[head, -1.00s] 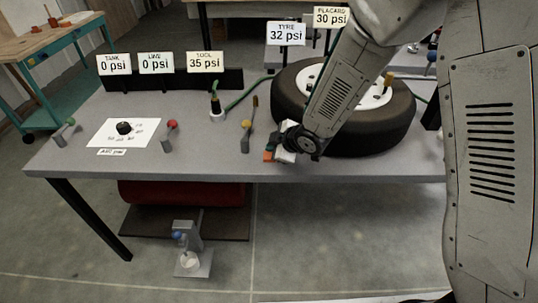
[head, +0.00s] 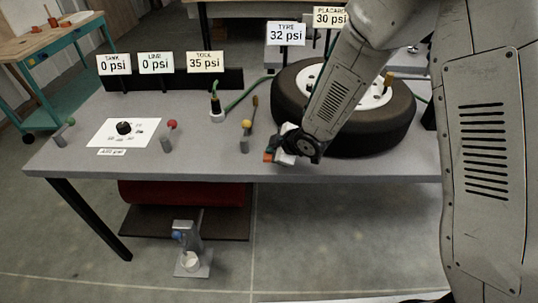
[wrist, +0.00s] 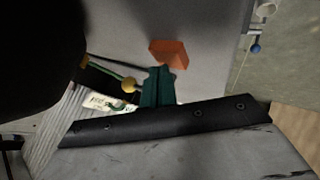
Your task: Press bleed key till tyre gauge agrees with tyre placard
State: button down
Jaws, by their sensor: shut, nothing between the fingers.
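The tyre gauge (head: 286,34) reads 32 psi and the tyre placard (head: 330,17) reads 30 psi. The black tyre (head: 345,130) lies flat on the right of the grey bench, partly hidden by my arm. An orange block (head: 268,157), perhaps the bleed key, is at the bench's front edge; it also shows in the wrist view (wrist: 168,52). My gripper (head: 273,147) is beside it. In the wrist view its teal fingers (wrist: 160,69) are together and empty, their tips near the orange block. I cannot tell whether they touch it.
The tank (head: 114,64) and line (head: 156,62) gauges read 0 psi; the tool gauge (head: 205,61) reads 35 psi. A yellow-knobbed lever (head: 246,138) stands left of my gripper, a red-knobbed one (head: 169,137) farther left. A black dial (head: 124,128) sits on a white card.

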jog(key=shift+f, duration=0.45)
dwell(0.3)
jog(key=shift+r, duration=0.95)
jog(key=shift+r, duration=2.5)
dwell(1.5)
notch_tip(320, 180, up, 4)
jog(key=shift+f, duration=0.1)
jog(key=shift+f, duration=0.1)
